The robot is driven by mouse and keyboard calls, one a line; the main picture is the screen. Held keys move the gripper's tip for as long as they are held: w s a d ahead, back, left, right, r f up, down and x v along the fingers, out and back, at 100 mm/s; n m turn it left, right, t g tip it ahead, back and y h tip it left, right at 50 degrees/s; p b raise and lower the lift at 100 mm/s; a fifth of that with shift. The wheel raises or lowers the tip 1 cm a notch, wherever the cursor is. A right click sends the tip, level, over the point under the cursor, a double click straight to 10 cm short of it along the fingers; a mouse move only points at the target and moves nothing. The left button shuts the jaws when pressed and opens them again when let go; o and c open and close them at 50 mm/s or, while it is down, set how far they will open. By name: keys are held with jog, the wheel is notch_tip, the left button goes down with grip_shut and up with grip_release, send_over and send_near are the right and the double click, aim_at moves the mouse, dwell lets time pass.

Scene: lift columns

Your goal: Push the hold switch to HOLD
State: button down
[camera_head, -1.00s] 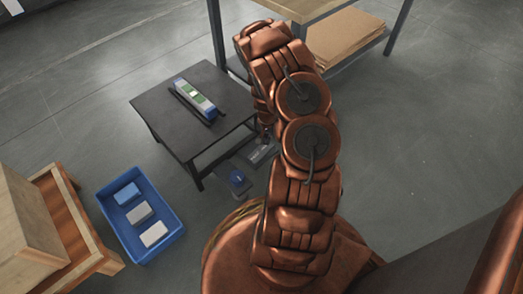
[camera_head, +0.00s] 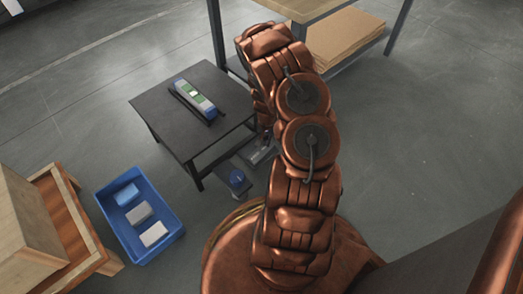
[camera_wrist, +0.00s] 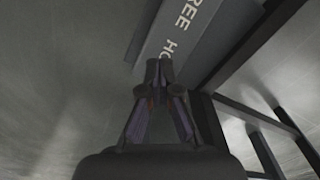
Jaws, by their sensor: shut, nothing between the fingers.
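A grey panel (camera_wrist: 180,35) with white lettering, "REE" and "HO" readable, runs along the top of the wrist view. The rest of the lettering is cut off or covered. My gripper (camera_wrist: 158,70) is shut and empty, its fingertips overlapping the panel's lower end, close to the "HO". I cannot tell whether they touch it. No switch lever can be made out there; the fingertips may cover it.
A black table (camera_head: 222,80) carries a blue, white and green block in a dark holder (camera_head: 194,97). A blue crate (camera_head: 113,213) with several blocks stands at lower left, beside a wooden stand (camera_head: 75,225). A shelf (camera_head: 335,40) stands behind my arm. The right floor is clear.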

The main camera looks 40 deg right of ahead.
jog(key=shift+f, duration=0.6)
dwell(0.3)
jog(key=shift+r, duration=0.1)
jog(key=shift+r+p, duration=1.4)
jog(key=shift+r, duration=2.05)
jog(key=shift+r, duration=0.1)
jog(key=s+a+r+n+p, duration=0.15)
jog(key=a+r+p, duration=0.5)
jog(key=r, duration=0.85)
jog(key=a+r+n+p, duration=0.2)
jog(key=a+r+p, duration=0.4)
jog(key=r, duration=0.9)
jog(key=s+a+r+n+p, duration=0.15)
jog(key=a+r+p, duration=0.5)
jog(key=r, duration=0.85)
jog(key=s+a+r+n+p, duration=0.2)
jog(key=s+a+r+p, duration=0.2)
jog(key=s+r+p, duration=0.3)
jog(key=s+a+r+n+g+p, duration=0.1)
jog(key=s+a+r+p, duration=0.4)
jog(key=r, duration=0.9)
jog(key=s+a+r+n+p, duration=0.4)
jog(key=s+r+p, duration=0.4)
jog(key=r, duration=0.3)
jog(key=shift+s+a+r+g+p, duration=0.15)
jog(key=shift+s+g+p, duration=0.25)
jog(key=shift+p, duration=0.15)
